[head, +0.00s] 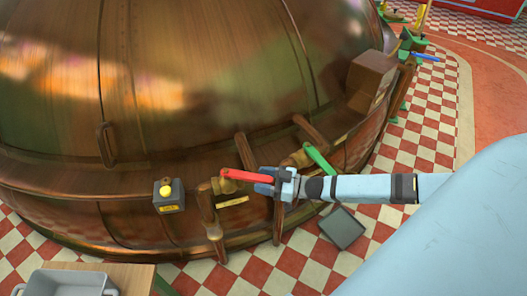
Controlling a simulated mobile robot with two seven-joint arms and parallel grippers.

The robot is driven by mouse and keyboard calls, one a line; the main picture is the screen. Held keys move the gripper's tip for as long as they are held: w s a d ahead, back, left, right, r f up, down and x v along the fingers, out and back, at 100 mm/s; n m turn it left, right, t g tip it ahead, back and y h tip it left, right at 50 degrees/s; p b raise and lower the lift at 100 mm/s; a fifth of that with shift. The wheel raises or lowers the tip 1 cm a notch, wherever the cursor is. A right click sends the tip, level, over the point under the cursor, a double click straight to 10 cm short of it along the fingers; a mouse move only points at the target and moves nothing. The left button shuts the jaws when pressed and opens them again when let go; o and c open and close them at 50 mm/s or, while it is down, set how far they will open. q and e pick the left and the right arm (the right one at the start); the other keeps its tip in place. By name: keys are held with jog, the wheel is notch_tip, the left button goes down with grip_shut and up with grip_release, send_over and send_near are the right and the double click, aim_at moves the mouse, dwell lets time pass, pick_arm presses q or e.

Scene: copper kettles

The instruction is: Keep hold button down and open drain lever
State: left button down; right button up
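A grey box with a yellow button (166,189) on top and a yellow label stands at the front of the big copper kettle (200,90). A red lever (243,175) sits on a brass fitting right of the box, its handle pointing right. A green lever (318,158) is farther right, slanting down to the right. Which lever is the drain one cannot be read. My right gripper (262,182) is at the right end of the red lever, with its fingers near or around the tip; whether it grips is too small to tell. My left gripper is out of view. Nothing visible touches the button.
Wooden posts and pipes surround the levers. A brown box (371,75) juts from the kettle's right. A grey tub (68,283) sits on a wooden table (137,277) at bottom left. A dark grey plate (342,228) lies on the checkered floor below my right arm.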

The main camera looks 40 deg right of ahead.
jog(key=v, duration=0.7)
jog(key=shift+s+d+p, duration=0.2)
jog(key=shift+p, duration=0.15)
